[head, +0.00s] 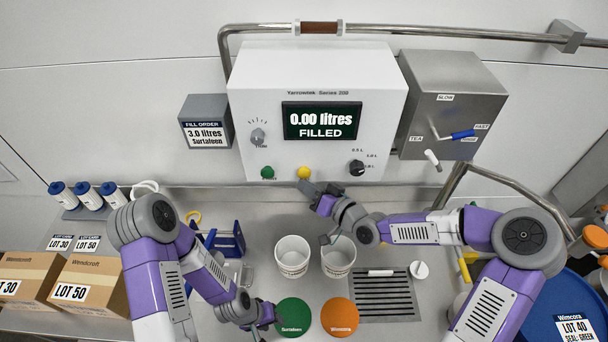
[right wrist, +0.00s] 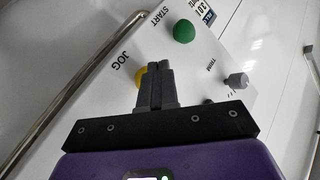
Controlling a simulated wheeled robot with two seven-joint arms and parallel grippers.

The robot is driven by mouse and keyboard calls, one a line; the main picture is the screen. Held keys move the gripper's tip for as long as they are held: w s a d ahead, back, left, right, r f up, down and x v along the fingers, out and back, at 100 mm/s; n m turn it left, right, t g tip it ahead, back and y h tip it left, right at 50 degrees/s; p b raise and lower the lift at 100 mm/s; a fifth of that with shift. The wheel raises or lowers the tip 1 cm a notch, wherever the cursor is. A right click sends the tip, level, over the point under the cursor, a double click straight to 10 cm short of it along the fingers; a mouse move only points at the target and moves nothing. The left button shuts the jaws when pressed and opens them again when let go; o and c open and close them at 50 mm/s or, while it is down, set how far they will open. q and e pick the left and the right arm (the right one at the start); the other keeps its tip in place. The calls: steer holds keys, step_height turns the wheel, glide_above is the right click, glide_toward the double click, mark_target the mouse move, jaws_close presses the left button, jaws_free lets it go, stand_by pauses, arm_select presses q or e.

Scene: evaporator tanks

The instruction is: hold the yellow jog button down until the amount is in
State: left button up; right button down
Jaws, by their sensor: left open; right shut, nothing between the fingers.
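The yellow jog button (head: 303,173) is on the lower front of the white dosing unit (head: 262,95). In the right wrist view the button (right wrist: 140,76), beside the word JOG, is partly hidden behind my fingers. My right gripper (head: 307,188) is shut and empty, its tips at or just below the button; I cannot tell whether they touch it. It also shows in the right wrist view (right wrist: 158,66). The display (head: 321,121) reads 0.00 litres FILLED. The fill order sign (head: 205,134) reads 3.0 litres Surtafeen. My left gripper (head: 272,316) is open, low by the green disc.
A green start button (head: 267,173) and a black selector knob (head: 357,167) flank the jog button. Two white cups (head: 292,256) (head: 338,258) stand below, behind the green Surtafeen disc (head: 294,315) and orange Wimcora disc (head: 339,317). A drain grille (head: 385,305) lies right.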

steer(key=shift+w, duration=0.1)
stand_by(0.5)
steer(key=shift+w, duration=0.35)
steer(key=shift+w, duration=0.55)
stand_by(6.5)
